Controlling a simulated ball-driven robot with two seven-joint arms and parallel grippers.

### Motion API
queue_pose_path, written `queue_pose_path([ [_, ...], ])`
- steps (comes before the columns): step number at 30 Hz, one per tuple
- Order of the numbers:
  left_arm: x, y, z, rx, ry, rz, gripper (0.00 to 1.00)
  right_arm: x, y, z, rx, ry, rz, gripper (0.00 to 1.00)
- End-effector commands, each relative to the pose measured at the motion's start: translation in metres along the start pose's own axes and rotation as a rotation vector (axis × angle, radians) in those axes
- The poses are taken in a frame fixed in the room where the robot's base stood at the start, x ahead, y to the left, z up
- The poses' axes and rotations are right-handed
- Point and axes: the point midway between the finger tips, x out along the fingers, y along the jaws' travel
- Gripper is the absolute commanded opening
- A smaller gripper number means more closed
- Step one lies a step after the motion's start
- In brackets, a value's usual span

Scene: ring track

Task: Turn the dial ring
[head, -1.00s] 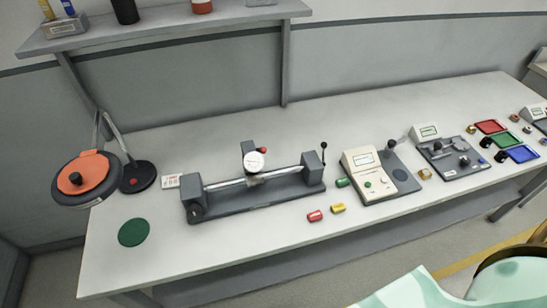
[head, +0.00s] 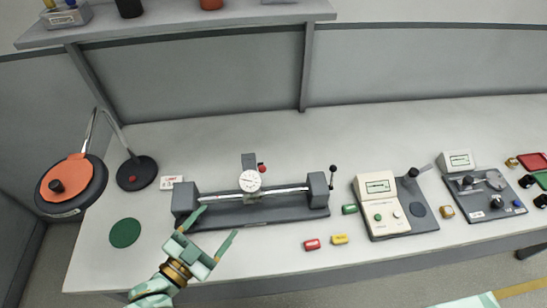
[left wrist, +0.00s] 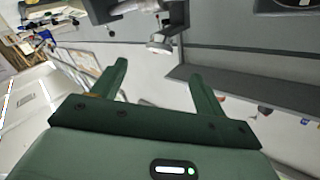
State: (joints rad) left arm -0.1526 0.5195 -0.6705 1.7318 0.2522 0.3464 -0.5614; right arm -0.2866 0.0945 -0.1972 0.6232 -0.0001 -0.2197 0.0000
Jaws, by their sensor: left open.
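The dial gauge (head: 250,181) has a round white face and sits upright on a carriage on the steel rail of a dark grey bench fixture (head: 235,216). A small red knob (head: 262,167) is behind its upper right. My left gripper (head: 216,224) is open and empty, in front of the fixture, below and left of the dial and apart from it. In the left wrist view its two green fingers (left wrist: 158,72) are spread, and a round grey-white part, likely the dial (left wrist: 159,43), shows beyond them. My right gripper is not in view.
A red block (head: 312,244) and yellow block (head: 340,239) lie right of the gripper. A beige meter box (head: 378,210) stands further right.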

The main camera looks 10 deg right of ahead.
Motion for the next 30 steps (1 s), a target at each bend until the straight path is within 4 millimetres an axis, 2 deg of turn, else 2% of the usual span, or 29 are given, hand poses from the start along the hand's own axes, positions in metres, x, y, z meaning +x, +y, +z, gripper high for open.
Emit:
queue_pose_path([
  [4,0.008,-0.001,-0.004,-0.001,0.02,-0.003,0.73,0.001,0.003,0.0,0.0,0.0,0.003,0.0],
  [7,0.025,-0.001,-0.004,-0.001,0.02,-0.004,0.73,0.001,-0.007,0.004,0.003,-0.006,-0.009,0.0],
  [12,0.067,-0.001,-0.005,-0.001,0.02,-0.004,0.73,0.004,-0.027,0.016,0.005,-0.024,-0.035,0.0],
  [21,0.136,0.0,-0.005,-0.001,0.017,-0.002,0.73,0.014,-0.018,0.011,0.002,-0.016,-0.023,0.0],
  [25,0.154,-0.001,-0.005,-0.002,0.017,-0.002,0.73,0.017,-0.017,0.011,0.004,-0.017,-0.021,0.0],
  [30,0.162,-0.001,-0.006,-0.001,0.016,-0.002,0.73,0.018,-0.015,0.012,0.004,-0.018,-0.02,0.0],
])
